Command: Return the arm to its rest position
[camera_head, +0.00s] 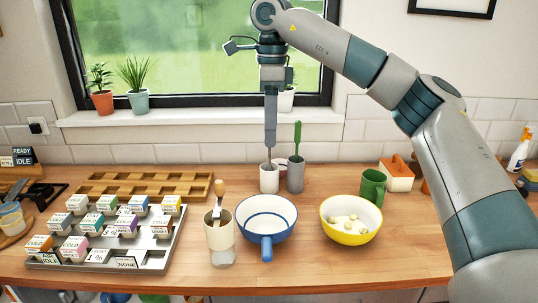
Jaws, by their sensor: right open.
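My right arm (370,65) comes in from the right and bends over at the top of the picture. Its gripper (270,145) points straight down in front of the window, over the back of the counter. The fingers are seen edge-on, so the gap between them hardly shows; the gripper is open. Just below the fingertips stands a white cup (269,180) with a thin grey stem in it. I cannot tell whether the fingers touch the stem. My left gripper is not in view.
A grey cup (295,178) with a green-handled tool stands close beside the white cup. A white-and-blue pan (266,212), yellow bowl (350,235), green mug (373,185) and beige cup (219,238) stand nearby. A tray (160,255) of labelled blocks lies left. Free counter shows at front right.

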